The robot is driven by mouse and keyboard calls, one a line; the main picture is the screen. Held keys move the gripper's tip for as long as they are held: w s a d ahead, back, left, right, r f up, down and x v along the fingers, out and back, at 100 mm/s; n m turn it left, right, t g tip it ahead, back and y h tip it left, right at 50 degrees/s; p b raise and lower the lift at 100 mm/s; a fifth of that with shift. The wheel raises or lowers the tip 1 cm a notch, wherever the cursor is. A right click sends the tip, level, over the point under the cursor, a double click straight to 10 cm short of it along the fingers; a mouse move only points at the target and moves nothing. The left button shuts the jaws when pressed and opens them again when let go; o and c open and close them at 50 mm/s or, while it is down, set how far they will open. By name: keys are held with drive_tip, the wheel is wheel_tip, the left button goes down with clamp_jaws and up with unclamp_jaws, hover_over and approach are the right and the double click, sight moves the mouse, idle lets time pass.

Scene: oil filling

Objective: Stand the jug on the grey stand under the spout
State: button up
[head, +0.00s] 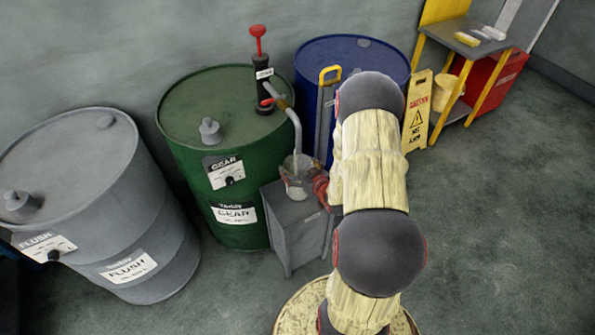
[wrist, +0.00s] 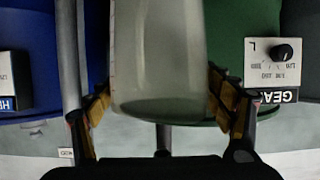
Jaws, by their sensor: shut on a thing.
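The clear jug (head: 298,180) is at the top of the grey stand (head: 300,218), below the bent end of the spout (head: 295,135). I cannot tell whether its base touches the stand. My gripper (head: 318,188) is at the jug's right side, partly hidden by my arm. In the wrist view, the jug (wrist: 158,60) fills the middle, and the two fingers of my gripper (wrist: 162,106) close on it from both sides. The jug looks upright in the head view.
The spout comes from a red-handled pump (head: 262,75) on the green GEAR drum (head: 215,110). A grey FLUSH drum (head: 85,180) stands left and a blue drum (head: 345,55) behind. A yellow caution sign (head: 416,112) and a small table (head: 465,40) are right. Floor at right is clear.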

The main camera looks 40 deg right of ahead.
drive_tip(key=shift+f, duration=0.6)
drive_tip(key=shift+f, duration=0.15)
drive_tip(key=o, duration=1.6)
